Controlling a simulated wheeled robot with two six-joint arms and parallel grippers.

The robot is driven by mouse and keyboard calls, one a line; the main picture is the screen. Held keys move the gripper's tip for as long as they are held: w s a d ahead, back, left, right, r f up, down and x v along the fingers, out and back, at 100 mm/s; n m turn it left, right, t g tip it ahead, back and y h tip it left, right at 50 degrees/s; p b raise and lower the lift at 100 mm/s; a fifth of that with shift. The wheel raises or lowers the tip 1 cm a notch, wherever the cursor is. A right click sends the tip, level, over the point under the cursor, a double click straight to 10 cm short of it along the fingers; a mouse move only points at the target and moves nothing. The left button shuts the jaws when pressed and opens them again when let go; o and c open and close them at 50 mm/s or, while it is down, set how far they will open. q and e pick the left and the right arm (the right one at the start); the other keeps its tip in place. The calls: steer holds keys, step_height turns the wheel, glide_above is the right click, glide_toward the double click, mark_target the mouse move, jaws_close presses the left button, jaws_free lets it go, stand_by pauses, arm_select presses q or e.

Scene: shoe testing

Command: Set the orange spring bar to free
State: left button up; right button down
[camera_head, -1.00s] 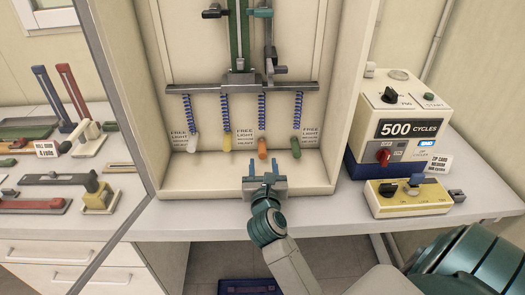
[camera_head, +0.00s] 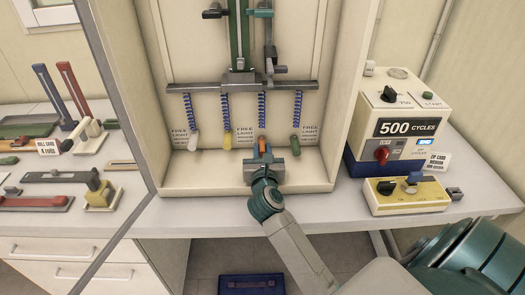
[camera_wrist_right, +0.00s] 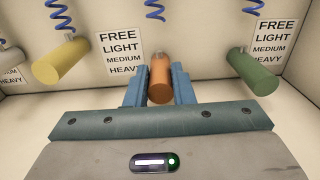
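The orange spring bar (camera_head: 262,146) hangs from a blue coil spring below the grey crossbar (camera_head: 240,87), third from the left. My right gripper (camera_head: 262,158) is at its lower end. In the right wrist view the orange bar (camera_wrist_right: 159,79) stands between the two blue fingers (camera_wrist_right: 159,88), with the fingers on either side of it. A thin gap or contact there is too small to tell, so I cannot say if they grip it. Labels reading FREE, LIGHT, MEDIUM, HEAVY (camera_wrist_right: 120,46) are on the back wall. My left gripper is not in view.
A yellow bar (camera_wrist_right: 62,61) and a green bar (camera_wrist_right: 253,73) hang close on either side; a white bar (camera_head: 193,142) hangs farther left. The cabinet's side walls and front lip (camera_head: 215,190) surround the space. A control box (camera_head: 405,120) stands right.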

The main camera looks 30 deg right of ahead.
mark_target(263, 151)
steer(key=shift+r+p, duration=1.85)
steer(key=shift+r, duration=0.1)
steer(key=c, duration=1.2)
jaws_free()
steer(key=shift+c, duration=0.2)
steer(key=shift+f, duration=0.1)
